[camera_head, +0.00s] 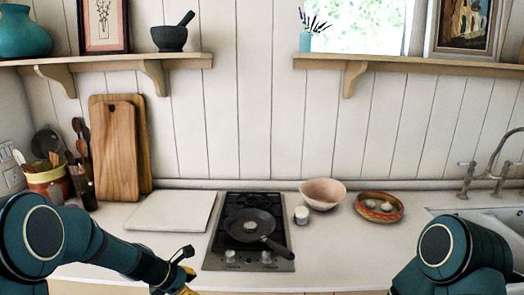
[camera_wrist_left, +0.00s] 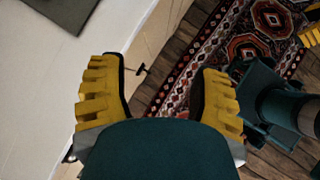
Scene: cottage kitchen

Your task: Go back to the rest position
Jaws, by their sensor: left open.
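My left arm comes in from the left in the head view, and its gripper (camera_head: 187,278) is at the counter's front edge, partly cut off by the frame's bottom. In the left wrist view my left gripper (camera_wrist_left: 160,85) has its two yellow fingers wide apart with nothing between them. Below the fingers are the floor and a patterned rug (camera_wrist_left: 250,45). My right arm shows at the lower right of the head view, but its gripper is out of that frame. A bit of yellow at the upper right edge of the wrist view may belong to my right gripper; its state cannot be told.
A black pan (camera_head: 249,226) sits on the hob (camera_head: 222,245). A white board (camera_head: 172,210), pinkish bowl (camera_head: 323,193), small white jar (camera_head: 301,215) and patterned dish (camera_head: 379,207) are on the counter. The sink (camera_head: 490,219) is right. The counter's front right of the hob is clear.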

